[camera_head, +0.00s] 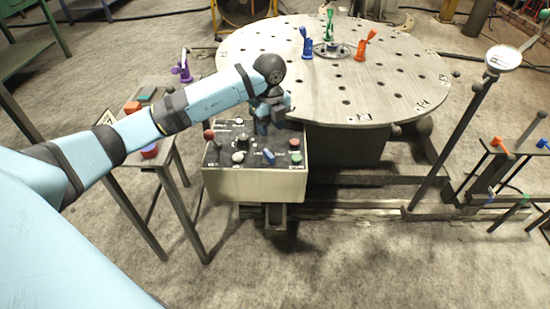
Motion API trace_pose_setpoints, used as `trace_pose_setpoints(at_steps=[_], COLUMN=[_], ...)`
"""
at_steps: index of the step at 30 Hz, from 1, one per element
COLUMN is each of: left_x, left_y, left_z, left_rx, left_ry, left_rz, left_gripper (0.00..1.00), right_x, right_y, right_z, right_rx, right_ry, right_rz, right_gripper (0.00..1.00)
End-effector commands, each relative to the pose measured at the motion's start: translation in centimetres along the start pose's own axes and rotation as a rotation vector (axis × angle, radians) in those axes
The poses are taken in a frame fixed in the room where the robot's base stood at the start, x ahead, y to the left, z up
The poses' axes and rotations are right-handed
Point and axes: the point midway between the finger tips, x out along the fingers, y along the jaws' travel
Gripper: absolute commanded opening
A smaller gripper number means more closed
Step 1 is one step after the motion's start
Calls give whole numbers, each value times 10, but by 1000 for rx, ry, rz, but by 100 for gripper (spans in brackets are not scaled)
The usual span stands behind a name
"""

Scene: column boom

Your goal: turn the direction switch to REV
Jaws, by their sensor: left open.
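The control box (255,185) stands at the centre, with a cream front and a dark top panel. On the panel are a red knob (209,134), a blue pointer knob (268,157), red and green buttons at the right, and several pale knobs. The labels are too small to read, so I cannot tell for sure which control is the direction switch or where it points. My left gripper (263,127) points down over the back of the panel, open; its fingertips are small and partly hidden. I cannot tell whether it touches a control. My right gripper is out of view.
A round table (400,90) with holes and coloured clamps stands directly behind the box. A small side table (140,150) with coloured blocks is to the left, under my arm. A post with a white gauge (503,58) and a small rack (510,165) are at the right.

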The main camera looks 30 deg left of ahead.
Motion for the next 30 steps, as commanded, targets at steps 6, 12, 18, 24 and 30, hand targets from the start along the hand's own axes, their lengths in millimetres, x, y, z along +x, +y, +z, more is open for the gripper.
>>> trace_pose_setpoints(at_steps=[6, 12, 18, 24, 30], left_x=[50, 90, 114, 120, 120], left_y=[0, 0, 0, 0, 0], left_z=[-2, -2, -2, -2, -2], left_rx=[1, 2, 3, 5, 4], left_ry=[4, 4, 5, 4, 4], left_rz=[3, 2, 0, -2, -2], left_gripper=[43, 43, 43, 43, 43], right_x=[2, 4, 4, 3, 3], right_y=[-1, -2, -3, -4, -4], right_z=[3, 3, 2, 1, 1], right_rx=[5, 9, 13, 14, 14], right_ry=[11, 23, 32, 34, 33], right_rz=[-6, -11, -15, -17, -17], right_gripper=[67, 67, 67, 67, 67])
